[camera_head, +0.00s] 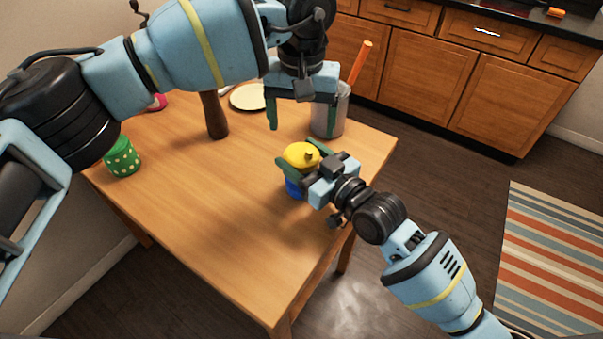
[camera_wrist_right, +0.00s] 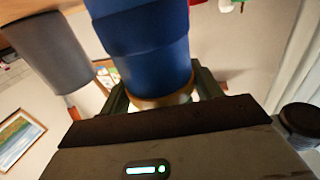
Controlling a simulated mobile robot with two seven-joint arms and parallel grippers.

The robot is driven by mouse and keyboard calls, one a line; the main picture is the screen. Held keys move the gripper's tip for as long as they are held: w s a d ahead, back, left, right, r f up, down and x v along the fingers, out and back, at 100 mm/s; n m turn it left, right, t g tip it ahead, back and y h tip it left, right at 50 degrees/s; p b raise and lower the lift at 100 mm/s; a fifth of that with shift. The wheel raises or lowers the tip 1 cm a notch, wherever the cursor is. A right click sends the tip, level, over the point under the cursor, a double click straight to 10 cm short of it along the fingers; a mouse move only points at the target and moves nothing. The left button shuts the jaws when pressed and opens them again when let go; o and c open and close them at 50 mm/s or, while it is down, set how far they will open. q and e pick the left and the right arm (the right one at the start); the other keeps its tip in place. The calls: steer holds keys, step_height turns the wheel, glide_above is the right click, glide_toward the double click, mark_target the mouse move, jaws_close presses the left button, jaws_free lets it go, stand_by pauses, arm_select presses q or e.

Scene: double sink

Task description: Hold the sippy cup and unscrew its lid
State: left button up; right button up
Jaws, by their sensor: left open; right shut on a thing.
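The sippy cup stands on the wooden table (camera_head: 200,190) near its right edge, with a yellow lid (camera_head: 299,153) and a blue body (camera_head: 293,188). In the right wrist view its blue body (camera_wrist_right: 150,45) fills the upper middle. My right gripper (camera_head: 303,164) comes from the right and is shut on the cup, one finger on each side, close below the lid. It covers part of the blue body. My left gripper (camera_head: 300,115) is open and empty, pointing down above and behind the cup, apart from the lid.
A grey canister (camera_head: 330,118) holding an orange-handled item (camera_head: 361,62) stands behind the cup. A brown wooden item (camera_head: 213,117), a pale plate (camera_head: 247,97) and a green dotted cup (camera_head: 122,160) stand farther left. The table's front middle is clear.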

steer(key=shift+c, duration=1.1)
steer(key=o, duration=1.3)
steer(key=shift+v, duration=3.95)
steer(key=shift+c, duration=0.2)
